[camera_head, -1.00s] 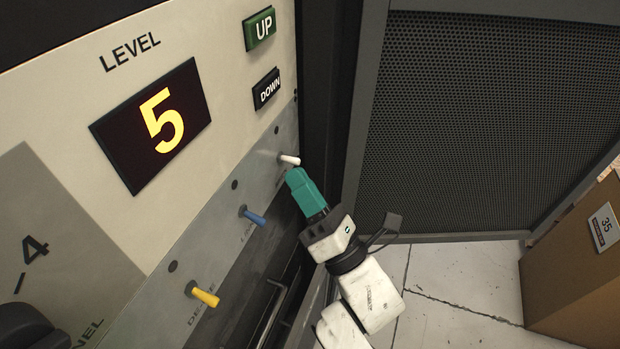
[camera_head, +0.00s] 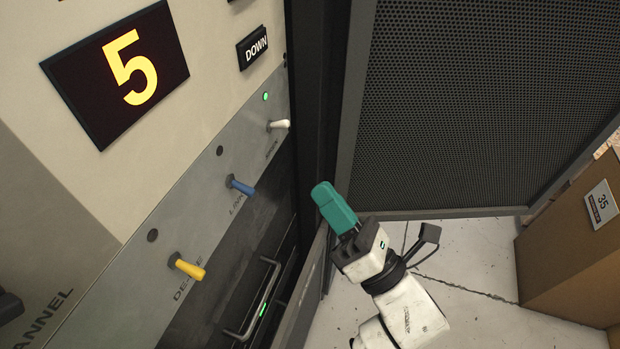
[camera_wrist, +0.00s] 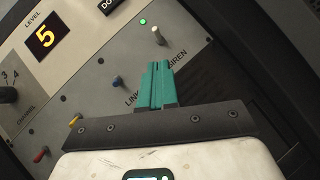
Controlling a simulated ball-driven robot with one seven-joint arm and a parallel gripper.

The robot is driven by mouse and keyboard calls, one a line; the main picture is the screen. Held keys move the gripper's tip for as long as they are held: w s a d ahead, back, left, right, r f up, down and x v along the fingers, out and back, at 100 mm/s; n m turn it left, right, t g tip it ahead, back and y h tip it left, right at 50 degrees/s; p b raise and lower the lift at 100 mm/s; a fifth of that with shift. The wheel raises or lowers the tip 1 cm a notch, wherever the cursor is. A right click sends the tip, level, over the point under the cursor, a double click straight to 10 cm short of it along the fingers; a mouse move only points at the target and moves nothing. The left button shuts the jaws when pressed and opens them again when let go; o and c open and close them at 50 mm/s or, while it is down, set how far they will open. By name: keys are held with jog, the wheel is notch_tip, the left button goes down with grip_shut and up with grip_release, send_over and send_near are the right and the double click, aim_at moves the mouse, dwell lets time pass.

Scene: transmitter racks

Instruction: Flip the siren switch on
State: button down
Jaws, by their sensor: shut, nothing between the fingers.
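The siren switch is a white toggle (camera_head: 279,124) on the grey panel strip, below the DOWN button. Its lever points out to the right and slightly up in the head view. The lamp (camera_head: 265,96) above it glows green. In the wrist view the white toggle (camera_wrist: 157,36) stands beyond my fingertips, beside the lit lamp (camera_wrist: 143,21) and near the partly covered label "SIREN". My gripper (camera_head: 322,189) has teal fingers shut together with nothing between them. It is apart from the switch, below and to the right of it. The fingers also show in the wrist view (camera_wrist: 158,68).
A blue toggle (camera_head: 240,186) and a yellow toggle (camera_head: 187,267) sit lower on the strip with dark lamps. A red toggle (camera_wrist: 41,154) shows in the wrist view. A perforated door (camera_head: 470,100) stands open to the right. A cardboard box (camera_head: 570,250) stands beyond it.

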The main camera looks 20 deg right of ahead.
jog(key=shift+b+v, duration=0.3)
jog(key=shift+v, duration=0.95)
jog(key=d+f+m+g+h, duration=0.5)
jog(key=d+f+m, duration=0.1)
jog(key=f+m, duration=0.35)
jog(key=d+f+m+g+h, duration=0.45)
jog(key=f+m, duration=0.35)
jog(key=m, duration=0.2)
jog(key=s+f+m+g+y, duration=0.1)
jog(key=s+f+m+g, duration=0.4)
jog(key=s, duration=0.3)
jog(key=s+f+m+g+y, duration=0.1)
jog(key=s+f+m+g, duration=0.4)
jog(key=s+m+g, duration=0.2)
jog(key=shift+s+d+f+m, duration=0.25)
jog(key=shift+s+m, duration=0.1)
jog(key=shift+s, duration=0.3)
jog(key=shift+a+r, duration=0.1)
